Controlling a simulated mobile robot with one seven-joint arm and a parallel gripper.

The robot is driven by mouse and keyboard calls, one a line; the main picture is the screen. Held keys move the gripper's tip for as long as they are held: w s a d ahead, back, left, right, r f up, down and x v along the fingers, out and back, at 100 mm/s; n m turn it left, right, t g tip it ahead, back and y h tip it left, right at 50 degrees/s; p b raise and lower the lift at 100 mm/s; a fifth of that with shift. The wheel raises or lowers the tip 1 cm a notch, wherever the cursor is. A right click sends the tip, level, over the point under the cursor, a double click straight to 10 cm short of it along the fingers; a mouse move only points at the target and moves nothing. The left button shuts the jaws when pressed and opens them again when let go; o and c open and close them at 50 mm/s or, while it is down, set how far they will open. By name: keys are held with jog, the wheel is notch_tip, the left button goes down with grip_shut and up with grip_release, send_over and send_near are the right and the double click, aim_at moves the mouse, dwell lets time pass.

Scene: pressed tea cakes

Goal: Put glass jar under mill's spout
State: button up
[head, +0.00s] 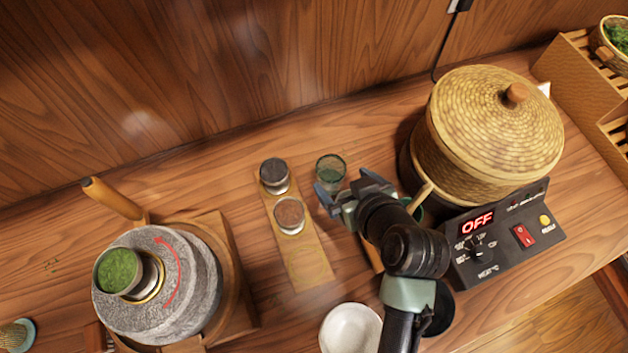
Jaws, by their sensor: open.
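The glass jar (330,167) is a small, clear greenish cup standing upright on the wooden counter near the middle. My gripper (342,184) is open at the jar's near side, with its fingers spread toward it. I cannot tell whether the fingers reach around the glass or touch it. The stone mill (203,262) stands at the lower left, round and grey, with a wooden handle and a red curved arrow on top. A cup of green leaves sits on it. I cannot clearly make out the mill's spout.
A wooden board (310,262) with two small lidded containers lies between mill and jar. A woven steamer (490,130) with a control panel reading OFF (500,235) stands right of my arm. A white bowl (350,330) is at the front. Counter behind the mill is mostly clear.

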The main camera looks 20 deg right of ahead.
aim_at(325, 167)
jog(key=x, duration=0.4)
jog(key=shift+w+d+f, duration=0.15)
jog(key=shift+w+d, duration=0.05)
jog(key=shift+w, duration=0.1)
jog(key=shift+a+x, duration=0.1)
jog(key=shift+x, duration=1.4)
jog(key=shift+a+x, duration=0.15)
jog(key=shift+x, duration=1.35)
jog(key=shift+s, duration=0.1)
